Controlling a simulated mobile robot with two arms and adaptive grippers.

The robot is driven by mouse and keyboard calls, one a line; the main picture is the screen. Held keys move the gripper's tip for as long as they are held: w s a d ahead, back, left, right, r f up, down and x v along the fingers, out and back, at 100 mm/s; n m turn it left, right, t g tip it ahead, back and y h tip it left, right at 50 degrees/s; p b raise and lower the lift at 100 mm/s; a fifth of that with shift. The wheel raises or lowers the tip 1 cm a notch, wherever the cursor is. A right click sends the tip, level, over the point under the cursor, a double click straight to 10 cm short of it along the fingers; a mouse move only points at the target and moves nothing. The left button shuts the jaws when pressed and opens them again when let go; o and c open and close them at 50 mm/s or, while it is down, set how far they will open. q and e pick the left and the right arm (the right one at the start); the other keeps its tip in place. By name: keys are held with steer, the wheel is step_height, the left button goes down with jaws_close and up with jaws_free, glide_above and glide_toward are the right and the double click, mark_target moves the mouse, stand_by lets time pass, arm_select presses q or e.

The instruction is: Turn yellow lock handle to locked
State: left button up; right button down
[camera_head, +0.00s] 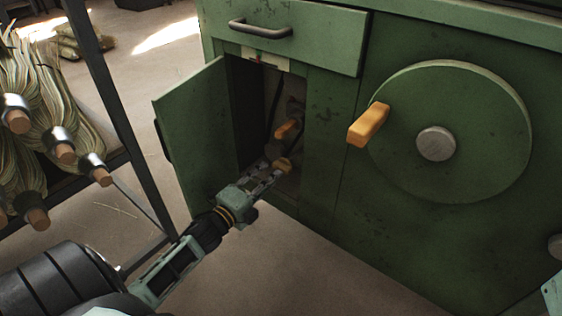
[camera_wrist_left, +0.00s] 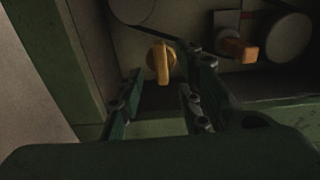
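The yellow lock handle (camera_head: 284,163) is a round knob with a raised grip bar, low inside the open green cabinet compartment. In the left wrist view the lock handle (camera_wrist_left: 161,62) has its bar pointing up and down. My left gripper (camera_head: 271,173) reaches into the compartment opening, just in front of the knob. In the wrist view my left gripper (camera_wrist_left: 161,86) is open, its fingers on either side of the bar's lower end, with gaps on both sides. Contact does not show. My right gripper is not in view.
An orange lever (camera_head: 288,128) sits above the knob; in the wrist view the orange lever (camera_wrist_left: 240,50) is to its right. The compartment door (camera_head: 196,135) stands open at left. A large green wheel (camera_head: 480,120) with an orange handle (camera_head: 368,124) is at right. A broom rack (camera_head: 112,95) stands left.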

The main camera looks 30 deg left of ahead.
mark_target(281, 165)
arm_select(q)
steer(key=w, duration=0.2)
steer(key=w+b, duration=0.1)
steer(key=w, duration=0.1)
steer(key=w+b, duration=0.1)
steer(key=w, duration=0.1)
steer(key=shift+w+d, duration=0.25)
steer(key=shift+d, duration=0.1)
steer(key=shift+c, duration=0.2)
steer(key=shift+r, duration=0.1)
jaws_close()
